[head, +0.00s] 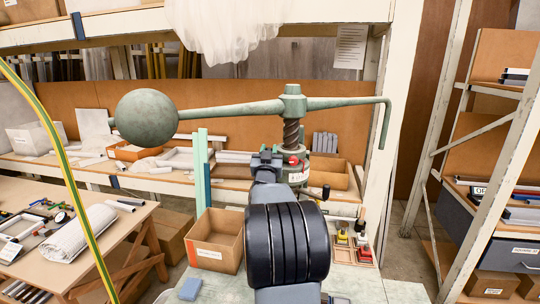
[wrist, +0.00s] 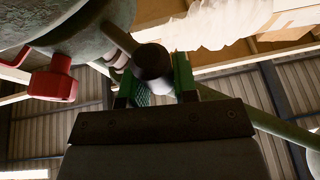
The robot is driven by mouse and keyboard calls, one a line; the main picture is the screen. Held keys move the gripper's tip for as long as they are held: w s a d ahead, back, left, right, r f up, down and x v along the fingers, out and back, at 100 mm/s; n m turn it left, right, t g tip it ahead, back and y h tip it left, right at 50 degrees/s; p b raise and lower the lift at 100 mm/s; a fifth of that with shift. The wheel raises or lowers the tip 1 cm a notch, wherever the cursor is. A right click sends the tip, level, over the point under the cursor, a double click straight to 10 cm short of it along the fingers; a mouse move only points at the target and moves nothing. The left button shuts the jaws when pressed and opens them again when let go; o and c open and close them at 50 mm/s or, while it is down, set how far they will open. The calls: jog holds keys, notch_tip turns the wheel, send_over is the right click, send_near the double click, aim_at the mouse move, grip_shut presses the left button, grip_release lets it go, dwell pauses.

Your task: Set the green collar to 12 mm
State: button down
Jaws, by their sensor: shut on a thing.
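The fly press has a grey-green lever (head: 225,112) with a ball weight and a threaded screw (head: 291,133). The green collar (head: 300,163) sits low on the screw, partly hidden by my arm. A red part (head: 293,159) and a small pale scale plate (head: 298,177) show at it; I cannot read the scale. In the wrist view a rounded grey-green body (wrist: 95,22), perhaps the collar, carries a red clamp handle (wrist: 52,80) and a rod with a dark knob (wrist: 153,61). My gripper (wrist: 155,85) is shut on the dark knob, between its green-padded fingers.
Another dark-knobbed handle (head: 325,191) sticks out right of the press. The ball weight (head: 147,118) hangs out left.

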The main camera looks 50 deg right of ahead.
jog(key=shift+w+d+r+b, duration=0.1)
jog(key=shift+w+d+b, duration=0.05)
jog(key=shift+w+b, duration=0.5)
jog(key=shift+w+d+r+b, duration=0.1)
jog(key=shift+w+b, duration=0.4)
jog(key=shift+b, duration=0.1)
jog(key=c, duration=1.1)
grip_release()
jog(key=shift+a, duration=0.1)
jog(key=shift+c, duration=0.2)
jog(key=shift+o, duration=1.2)
jog(key=shift+f, duration=0.1)
jog(key=b+v, duration=0.5)
jog(key=v, duration=0.8)
jog(key=shift+s+a+f+b, duration=0.2)
jog(key=shift+a+f+b, duration=0.1)
jog(key=shift+b, duration=0.1)
